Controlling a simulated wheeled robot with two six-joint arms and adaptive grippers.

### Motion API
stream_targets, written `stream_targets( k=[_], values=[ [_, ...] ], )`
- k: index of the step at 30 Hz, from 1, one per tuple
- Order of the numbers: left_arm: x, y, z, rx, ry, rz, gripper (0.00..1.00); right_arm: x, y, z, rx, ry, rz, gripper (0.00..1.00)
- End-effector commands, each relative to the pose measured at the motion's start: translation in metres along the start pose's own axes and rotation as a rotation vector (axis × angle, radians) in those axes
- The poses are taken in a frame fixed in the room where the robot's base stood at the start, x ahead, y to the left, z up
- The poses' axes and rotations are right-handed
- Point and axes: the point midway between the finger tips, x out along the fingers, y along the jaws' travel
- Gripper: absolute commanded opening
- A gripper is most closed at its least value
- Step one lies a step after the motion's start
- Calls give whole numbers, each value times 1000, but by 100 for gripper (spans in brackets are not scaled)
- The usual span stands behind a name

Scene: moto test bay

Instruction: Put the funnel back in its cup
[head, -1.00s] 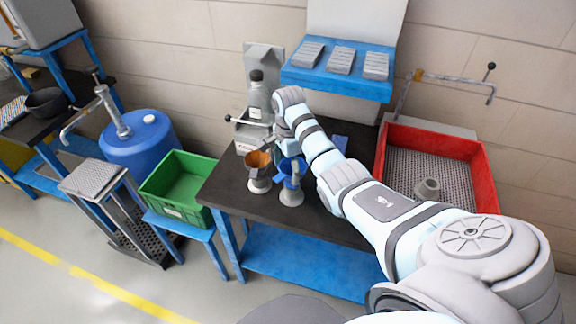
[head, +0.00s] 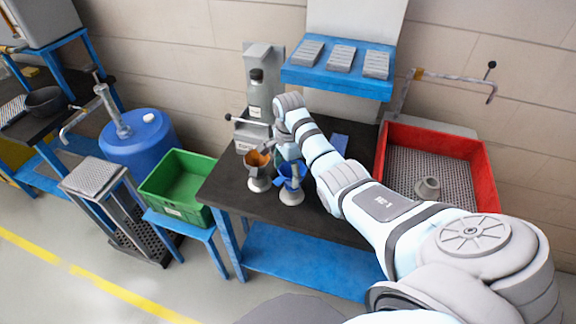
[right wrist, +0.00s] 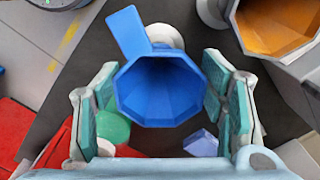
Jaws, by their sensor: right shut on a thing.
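The blue funnel (head: 293,172) is at the grey cup (head: 291,197) on the dark bench; I cannot tell whether it is fully seated. In the right wrist view the blue funnel (right wrist: 158,90) shows its wide mouth and flat tab, between the two teal-padded fingers. My right gripper (head: 283,150) is shut on it. Part of a pale round base (right wrist: 165,36) shows beyond the funnel's rim. An orange funnel (head: 257,160) stands in its own grey cup (head: 259,184) just left. It also shows in the right wrist view (right wrist: 275,22). My left gripper is not in view.
A bottle (head: 258,98) on a grey stand is behind the funnels. A blue shelf (head: 335,83) with grey blocks overhangs the bench (head: 235,197) at the back. A red tray (head: 482,175) is at right, a green crate (head: 178,200) at left.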

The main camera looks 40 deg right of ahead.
Motion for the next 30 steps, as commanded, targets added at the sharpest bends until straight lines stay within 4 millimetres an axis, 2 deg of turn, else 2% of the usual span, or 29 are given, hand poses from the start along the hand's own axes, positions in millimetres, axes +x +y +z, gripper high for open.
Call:
stream_targets(
  k=[23, 24, 27, 30],
  values=[
    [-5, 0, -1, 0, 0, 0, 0, 4, 0, 0, 0, 0, 0, 38],
    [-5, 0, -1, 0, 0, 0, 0, 4, 0, 0, 0, 0, 0, 70],
    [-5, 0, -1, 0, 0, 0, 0, 4, 0, 0, 0, 0, 0, 86],
    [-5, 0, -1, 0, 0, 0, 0, 4, 0, 0, 0, 0, 0, 88]
  ],
)
